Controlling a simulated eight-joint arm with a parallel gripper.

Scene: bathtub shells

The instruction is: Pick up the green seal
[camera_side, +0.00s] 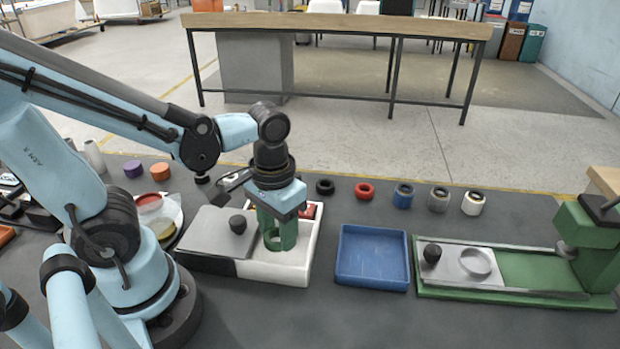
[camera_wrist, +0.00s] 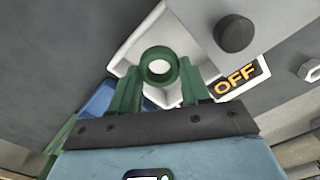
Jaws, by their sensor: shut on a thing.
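The green seal (camera_wrist: 158,66) is a ring between my gripper's green fingers in the wrist view, with its round opening facing the camera. My gripper (camera_side: 279,238) is shut on it, inside the open part of a white box (camera_side: 272,274). In the side view the fingers and the seal are much the same green, and the fingers hide part of it. I cannot tell whether the seal touches the box floor. A grey lid (camera_side: 208,232) with a black knob (camera_side: 238,224) covers the box's left part. A red piece (camera_side: 309,211) shows behind my fingers.
A blue tray (camera_side: 372,257) stands empty right of the box. A green fixture (camera_side: 545,270) with a sliding plate is further right. Black (camera_side: 325,187) and red (camera_side: 365,190) rings and several small cylinders line the back. Dark table in front is clear.

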